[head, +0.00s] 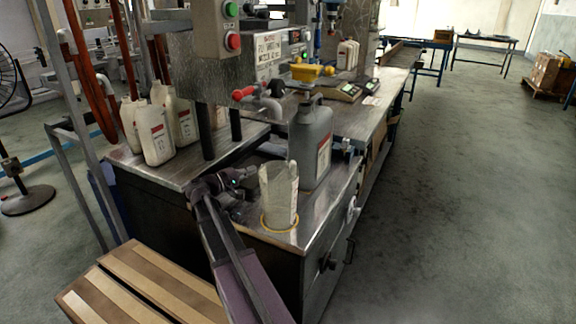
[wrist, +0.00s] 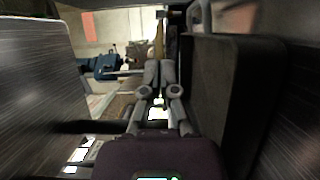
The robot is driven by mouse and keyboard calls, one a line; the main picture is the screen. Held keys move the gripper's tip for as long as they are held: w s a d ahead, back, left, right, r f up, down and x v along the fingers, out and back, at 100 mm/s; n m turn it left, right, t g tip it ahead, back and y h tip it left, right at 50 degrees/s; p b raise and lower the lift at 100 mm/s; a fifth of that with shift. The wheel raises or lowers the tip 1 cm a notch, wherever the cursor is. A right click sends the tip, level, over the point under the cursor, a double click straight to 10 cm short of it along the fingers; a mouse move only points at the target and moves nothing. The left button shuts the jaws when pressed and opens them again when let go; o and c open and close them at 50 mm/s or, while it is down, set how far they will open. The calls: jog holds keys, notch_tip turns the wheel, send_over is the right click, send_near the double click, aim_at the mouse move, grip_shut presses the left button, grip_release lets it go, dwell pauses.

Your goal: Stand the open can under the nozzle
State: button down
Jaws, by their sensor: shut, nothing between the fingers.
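A grey can (head: 311,150) with a red and white label stands upright on the metal bench in the head view. Large grey surfaces fill both sides of that view; I cannot tell which is the can.
A clear measuring jug (head: 279,195) stands in a yellow ring at the bench's front, close to my gripper. Several white cans (head: 155,133) stand at the left. A control box with green and red buttons (head: 222,25) hangs above.

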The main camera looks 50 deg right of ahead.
jog(key=shift+a, duration=0.15)
jog(key=d, duration=0.3)
jog(key=s+d, duration=0.1)
jog(key=d, duration=0.5)
jog(key=shift+s+d, duration=0.15)
jog(key=shift+d, duration=0.05)
jog(key=shift+s+d, duration=0.95)
jog(key=shift+s, duration=0.25)
jog(key=shift+s+d, duration=0.45)
jog(key=shift+s, duration=0.05)
jog(key=shift+s, duration=0.1)
jog(key=shift+s+d, duration=0.5)
jog(key=shift+s, duration=0.15)
jog(key=shift+w+a, duration=0.1)
jog(key=shift+w, duration=0.05)
